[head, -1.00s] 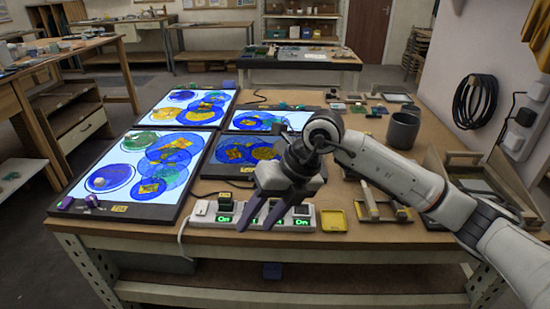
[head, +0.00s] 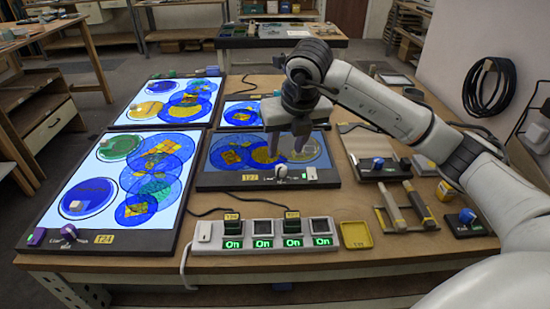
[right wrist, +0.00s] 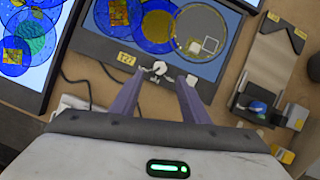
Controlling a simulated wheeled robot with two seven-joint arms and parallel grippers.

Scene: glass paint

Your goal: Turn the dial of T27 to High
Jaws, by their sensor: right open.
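The T27 panel (head: 212,180) is a dark-framed light panel in the middle of the bench, with blue and yellow glass discs on it. Its face looks dim next to the bright panels on the left. Its yellow label (head: 250,177) and pale dial (head: 281,173) are on the front edge; they also show in the right wrist view as label (right wrist: 125,59) and dial (right wrist: 160,68). I cannot read the dial's setting. My right gripper (head: 287,148) is open and empty above the panel's front part. In the right wrist view its fingertips (right wrist: 158,88) straddle the line to the dial, apparently not touching it. My left gripper is out of view.
A power strip (head: 207,236) with green "On" displays lies in front of the panel, with cables running to it. A lit T21-like panel (head: 75,185) stands at left. A yellow tray (head: 356,235), wooden-handled tools (head: 418,205) and a small blue-knobbed device (head: 467,216) lie at right.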

